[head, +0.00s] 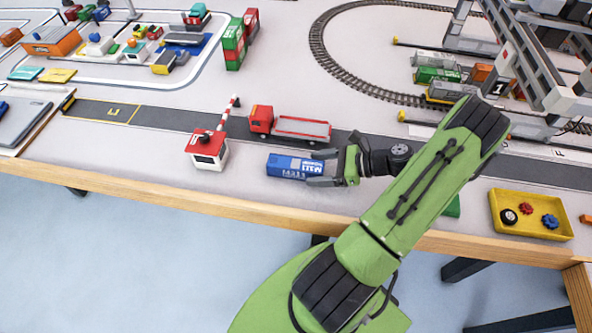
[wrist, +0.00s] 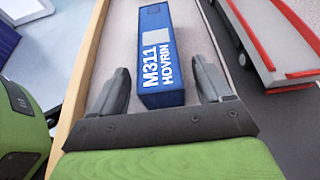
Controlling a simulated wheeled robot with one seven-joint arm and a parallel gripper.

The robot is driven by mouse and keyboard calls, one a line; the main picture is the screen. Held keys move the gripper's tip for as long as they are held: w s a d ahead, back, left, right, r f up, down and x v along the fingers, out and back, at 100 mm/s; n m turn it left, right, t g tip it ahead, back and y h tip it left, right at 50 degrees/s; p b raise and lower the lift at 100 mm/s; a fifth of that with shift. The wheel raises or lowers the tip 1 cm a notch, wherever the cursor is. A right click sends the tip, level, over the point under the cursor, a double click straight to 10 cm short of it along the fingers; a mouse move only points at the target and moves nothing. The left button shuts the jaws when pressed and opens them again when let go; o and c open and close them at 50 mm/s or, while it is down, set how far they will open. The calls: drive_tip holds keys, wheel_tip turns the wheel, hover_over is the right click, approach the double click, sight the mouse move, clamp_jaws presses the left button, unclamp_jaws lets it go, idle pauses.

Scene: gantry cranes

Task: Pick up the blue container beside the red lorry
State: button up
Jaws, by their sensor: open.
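The blue container (head: 290,166) lies on the light table surface near the front edge, just in front of the red lorry (head: 290,126) in the head view. In the wrist view the container (wrist: 161,55) carries white lettering, and its near end lies between the fingertips. The lorry's red-edged flatbed shows at the right of the wrist view (wrist: 275,40). My gripper (head: 322,168) is open, with its fingers at the container's right end. In the wrist view my gripper (wrist: 163,85) has a finger on each side of the container, with gaps visible.
A white hut with a red roof and raised barrier (head: 207,149) stands left of the container. A yellow tray (head: 530,214) with small wheels is at the right. Stacked green and red containers (head: 240,40) and a grey gantry crane (head: 545,70) stand farther back. The table's wooden edge (head: 180,194) runs close in front.

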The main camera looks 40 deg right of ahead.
drive_tip(key=x, duration=0.2)
drive_tip(key=shift+w+a+f, duration=0.2)
drive_tip(key=c, duration=1.1)
